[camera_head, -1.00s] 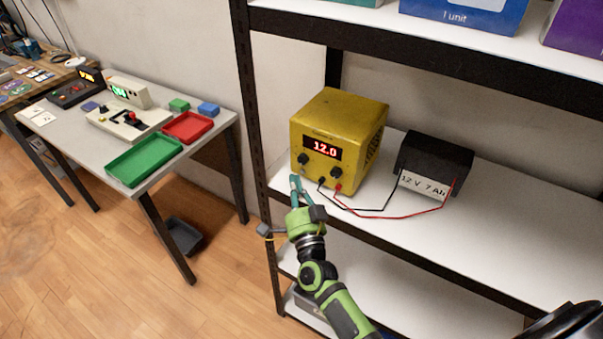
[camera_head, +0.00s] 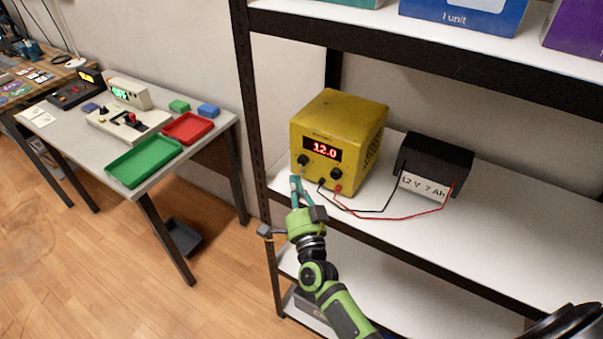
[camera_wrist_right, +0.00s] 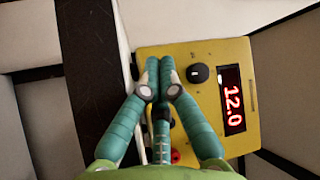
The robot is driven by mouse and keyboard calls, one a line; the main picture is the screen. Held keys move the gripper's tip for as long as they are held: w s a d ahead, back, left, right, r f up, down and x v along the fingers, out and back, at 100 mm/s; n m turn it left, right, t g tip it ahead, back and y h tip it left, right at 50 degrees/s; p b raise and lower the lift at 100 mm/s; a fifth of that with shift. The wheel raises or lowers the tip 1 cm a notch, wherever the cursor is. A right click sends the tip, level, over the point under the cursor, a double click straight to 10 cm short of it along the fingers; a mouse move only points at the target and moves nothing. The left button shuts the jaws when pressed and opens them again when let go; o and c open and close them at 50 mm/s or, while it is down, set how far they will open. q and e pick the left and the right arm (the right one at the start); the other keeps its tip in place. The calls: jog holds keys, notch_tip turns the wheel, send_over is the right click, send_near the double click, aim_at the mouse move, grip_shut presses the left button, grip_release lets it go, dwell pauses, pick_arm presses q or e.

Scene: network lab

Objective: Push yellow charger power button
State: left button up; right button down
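The yellow charger (camera_head: 347,118) stands on the white shelf, its red display lit and reading 12.0. Two dark knobs sit below the display; the left knob (camera_wrist_right: 199,73) also shows in the right wrist view. My right gripper (camera_head: 297,178) is at the charger's lower left front corner. In the right wrist view its teal fingertips (camera_wrist_right: 159,62) are together, with nothing seen between them, over the lower edge of the charger's face. I cannot tell whether they touch it. The power button is not clearly made out; the fingers cover part of the panel. My left gripper is not in view.
Black and red leads run from the charger to a black 12 V battery (camera_head: 435,165) on its right. A dark shelf post (camera_head: 250,110) stands left of the charger. A bench (camera_head: 75,140) with green and red trays is further left. The shelf's right side is clear.

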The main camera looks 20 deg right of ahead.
jog(key=shift+w+d, duration=0.1)
jog(key=shift+d, duration=0.15)
dwell(0.3)
jog(key=shift+w+d+r, duration=0.2)
jog(key=shift+d+r, duration=0.3)
dwell(1.2)
jog(key=shift+s+a+f, duration=0.1)
jog(key=shift+a+f, duration=0.05)
jog(key=shift+f, duration=0.15)
